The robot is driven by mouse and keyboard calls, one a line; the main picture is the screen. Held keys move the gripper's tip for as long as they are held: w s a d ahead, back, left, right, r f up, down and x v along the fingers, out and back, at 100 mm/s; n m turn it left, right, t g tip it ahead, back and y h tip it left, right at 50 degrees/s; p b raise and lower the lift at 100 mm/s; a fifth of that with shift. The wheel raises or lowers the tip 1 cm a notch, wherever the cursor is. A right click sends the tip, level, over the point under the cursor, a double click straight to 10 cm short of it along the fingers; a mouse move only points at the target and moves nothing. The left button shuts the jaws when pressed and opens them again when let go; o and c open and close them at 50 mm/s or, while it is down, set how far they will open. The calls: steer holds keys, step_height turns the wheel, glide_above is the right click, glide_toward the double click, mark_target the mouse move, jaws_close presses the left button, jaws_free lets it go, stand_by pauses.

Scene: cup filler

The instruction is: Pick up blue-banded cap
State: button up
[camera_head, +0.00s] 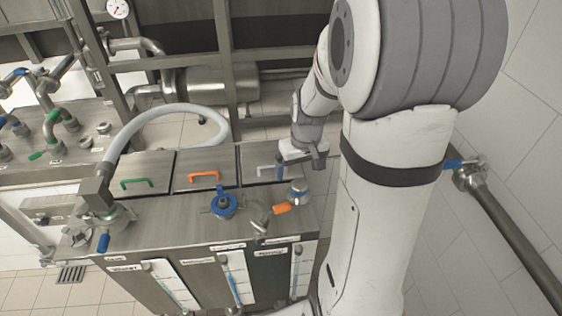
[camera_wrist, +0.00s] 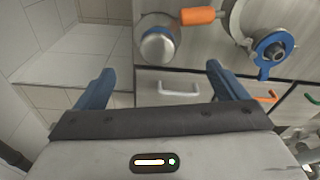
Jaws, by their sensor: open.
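The blue-banded cap (camera_head: 298,191) is a rounded silver cap with a blue band, on the right end of the steel cabinet top. In the wrist view the cap (camera_wrist: 158,46) shows at the top, beyond the gap between my fingers and apart from them. My gripper (camera_head: 299,168) hangs over the back right of the cabinet, behind and above the cap. In the wrist view my gripper (camera_wrist: 162,80) has its two blue fingers spread wide with nothing between them.
An orange-handled valve (camera_head: 281,209) stands close beside the cap. A blue-ringed fitting (camera_head: 224,205) is farther left. Lids with a white handle (camera_wrist: 179,87), an orange handle (camera_head: 204,176) and a green handle (camera_head: 136,183) line the back. A wall pipe (camera_head: 510,235) runs at right.

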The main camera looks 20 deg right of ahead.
mark_target(299, 183)
steer(key=shift+w+d+f, duration=0.15)
steer(key=shift+d+f, duration=0.05)
steer(key=shift+f, duration=0.2)
steer(key=shift+w+d+f, duration=0.1)
steer(key=shift+d+f, duration=0.05)
steer(key=shift+f, duration=0.25)
steer(key=shift+w+a+f+p, duration=0.1)
steer(key=shift+f+p, duration=0.3)
steer(key=shift+f, duration=1.45)
steer(key=shift+w+a+f+p, duration=0.1)
steer(key=shift+f+p, duration=0.25)
steer(key=shift+f, duration=1.5)
steer(key=shift+c, duration=0.3)
steer(key=c, duration=1.2)
